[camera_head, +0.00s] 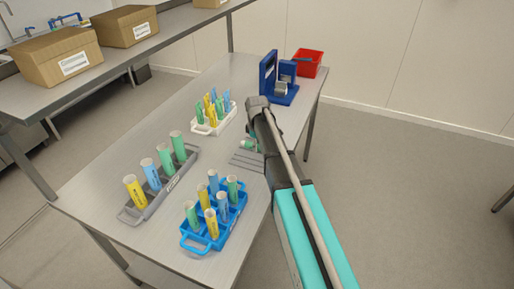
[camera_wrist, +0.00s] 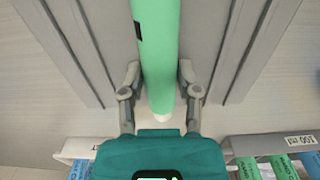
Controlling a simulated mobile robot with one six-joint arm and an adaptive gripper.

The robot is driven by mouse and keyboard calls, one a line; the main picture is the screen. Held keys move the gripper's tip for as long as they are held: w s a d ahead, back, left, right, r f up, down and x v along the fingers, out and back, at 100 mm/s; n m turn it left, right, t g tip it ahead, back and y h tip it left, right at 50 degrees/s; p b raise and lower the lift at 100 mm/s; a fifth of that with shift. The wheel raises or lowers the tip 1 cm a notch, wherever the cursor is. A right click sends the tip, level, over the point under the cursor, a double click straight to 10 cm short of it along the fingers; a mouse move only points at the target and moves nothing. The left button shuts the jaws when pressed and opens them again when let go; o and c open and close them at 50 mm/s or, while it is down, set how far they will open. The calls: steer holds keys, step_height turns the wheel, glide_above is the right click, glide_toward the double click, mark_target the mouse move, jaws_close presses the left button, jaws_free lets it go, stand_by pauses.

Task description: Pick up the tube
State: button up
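A green tube (camera_wrist: 158,50) with a dark mark on its side lies lengthwise over a grey ridged surface in the wrist view, its rounded pale end toward my gripper. My gripper (camera_wrist: 160,78) has one finger on each side of the tube, with narrow gaps seeming to show between fingertips and tube. In the head view my gripper (camera_head: 252,128) is low over the table's right side. A green tube (camera_head: 249,145) shows partly there, mostly hidden by my arm, on a grey ridged holder (camera_head: 246,160).
The metal table (camera_head: 100,180) holds a grey rack (camera_head: 165,186), a blue rack (camera_head: 226,229) and a white rack (camera_head: 211,128), all with upright tubes. A blue device (camera_head: 268,75) and a red bin (camera_head: 309,62) stand at the far end. Boxes (camera_head: 57,56) sit on a shelf at left.

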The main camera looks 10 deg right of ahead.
steer(key=shift+c, duration=0.5)
steer(key=shift+r, duration=0.15)
steer(key=shift+r+p, duration=0.95)
steer(key=shift+p, duration=0.15)
steer(key=s+d+r+p, duration=0.2)
steer(key=s+r+p, duration=0.8)
steer(key=s, duration=0.3)
steer(key=shift+s+d+r+p, duration=0.35)
steer(key=shift+s+r+p, duration=0.05)
steer(key=shift+p, duration=0.05)
